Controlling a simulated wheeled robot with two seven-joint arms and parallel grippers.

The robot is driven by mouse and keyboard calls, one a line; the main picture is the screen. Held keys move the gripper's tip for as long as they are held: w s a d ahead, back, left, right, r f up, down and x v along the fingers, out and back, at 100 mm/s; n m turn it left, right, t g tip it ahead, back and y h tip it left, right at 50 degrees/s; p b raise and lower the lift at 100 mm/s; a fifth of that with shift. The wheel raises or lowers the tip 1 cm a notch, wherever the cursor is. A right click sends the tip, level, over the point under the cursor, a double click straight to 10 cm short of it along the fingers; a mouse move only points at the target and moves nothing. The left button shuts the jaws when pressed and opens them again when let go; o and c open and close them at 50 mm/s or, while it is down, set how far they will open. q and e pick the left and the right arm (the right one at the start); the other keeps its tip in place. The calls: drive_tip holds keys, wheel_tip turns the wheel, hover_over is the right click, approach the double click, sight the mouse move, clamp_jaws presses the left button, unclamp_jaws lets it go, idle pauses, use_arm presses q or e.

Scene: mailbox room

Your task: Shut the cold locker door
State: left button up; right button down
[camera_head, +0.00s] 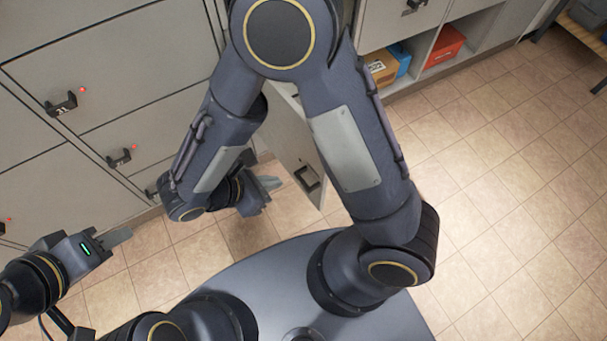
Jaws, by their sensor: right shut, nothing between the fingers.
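A grey locker door (291,141) stands open in the middle of the view, swung out from the locker wall. It has a dark latch (307,178) near its lower free edge. My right arm covers much of the door and its hinge side, and no label on it can be read. My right gripper (270,184) is shut and empty, just left of the door's lower part; I cannot tell if it touches the door. My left gripper (122,237) is at the lower left, away from the door; its finger gap cannot be made out.
Closed grey lockers with black handles (62,103) and small red lights fill the left. Open cubbies at the upper right hold a red box (444,46), a blue box (402,60) and a cardboard box (381,68). The tiled floor (500,190) on the right is clear.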

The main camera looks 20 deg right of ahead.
sight(321, 170)
drive_tip(key=x, duration=0.4)
drive_tip(key=d+r+x, duration=0.1)
drive_tip(key=x, duration=0.7)
drive_tip(key=shift+w+d+r, duration=0.1)
drive_tip(key=shift+d+r, duration=0.1)
drive_tip(key=shift+r, duration=0.05)
drive_tip(key=shift+w+d, duration=0.1)
drive_tip(key=shift+d, duration=0.5)
